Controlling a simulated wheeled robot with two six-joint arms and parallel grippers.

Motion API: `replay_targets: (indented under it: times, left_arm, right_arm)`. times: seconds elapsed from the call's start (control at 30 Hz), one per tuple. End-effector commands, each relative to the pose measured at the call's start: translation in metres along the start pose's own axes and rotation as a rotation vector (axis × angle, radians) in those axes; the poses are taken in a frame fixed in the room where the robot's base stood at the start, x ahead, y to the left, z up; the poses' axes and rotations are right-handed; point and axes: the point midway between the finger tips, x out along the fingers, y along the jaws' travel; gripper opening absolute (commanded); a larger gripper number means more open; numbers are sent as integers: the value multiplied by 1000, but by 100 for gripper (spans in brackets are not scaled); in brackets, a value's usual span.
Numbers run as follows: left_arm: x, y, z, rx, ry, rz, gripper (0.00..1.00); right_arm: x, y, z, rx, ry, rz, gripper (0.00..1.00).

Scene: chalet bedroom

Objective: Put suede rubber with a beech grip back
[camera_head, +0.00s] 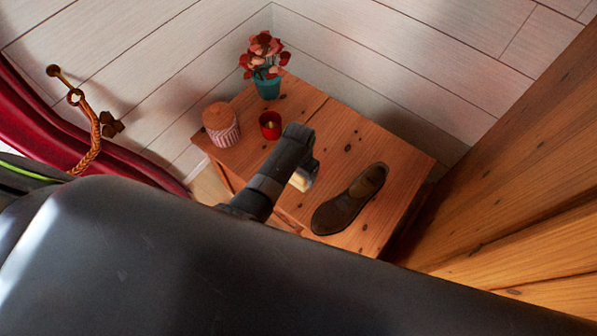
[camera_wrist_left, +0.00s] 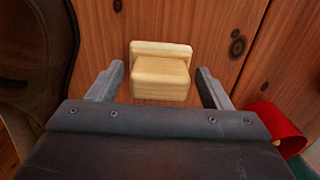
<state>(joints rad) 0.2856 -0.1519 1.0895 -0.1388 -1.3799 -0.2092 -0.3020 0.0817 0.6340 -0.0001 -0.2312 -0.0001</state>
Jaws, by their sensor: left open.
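The suede rubber with a beech grip, a pale wooden block, is on the reddish wooden cabinet top (camera_head: 340,135). In the head view it shows only partly (camera_head: 300,181), beside and under my left gripper (camera_head: 304,160). In the left wrist view the block (camera_wrist_left: 161,72) is in the middle, with the left gripper's open fingers on either side and a gap to each. I cannot tell whether the fingers are down at its height. A brown shoe (camera_head: 338,209) lies right of the gripper. My right gripper is in neither view.
Plank walls rise behind. A wooden panel (camera_head: 510,170) stands at right, a red curtain (camera_head: 120,150) at left.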

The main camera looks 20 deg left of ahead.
Motion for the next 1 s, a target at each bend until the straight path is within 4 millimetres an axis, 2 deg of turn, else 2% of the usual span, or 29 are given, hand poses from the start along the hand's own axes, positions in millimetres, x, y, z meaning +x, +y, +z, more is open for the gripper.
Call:
replay_targets:
  times: [0.17,0.27,0.5,0.7,0.83,1.0]
  left_arm:
    - [-8,0,0,0,1,0,72]
    - [-23,0,0,0,2,0,72]
    - [-74,0,-1,0,5,0,72]
    - [-108,0,-1,1,3,0,72]
    - [-120,0,-1,1,1,0,72]
    - [-124,0,0,1,0,0,72]
  right_arm:
    - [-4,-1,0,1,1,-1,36]
    - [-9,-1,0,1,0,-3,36]
    - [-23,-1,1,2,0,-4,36]
    - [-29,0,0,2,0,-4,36]
    - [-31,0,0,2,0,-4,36]
    - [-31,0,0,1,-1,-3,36]
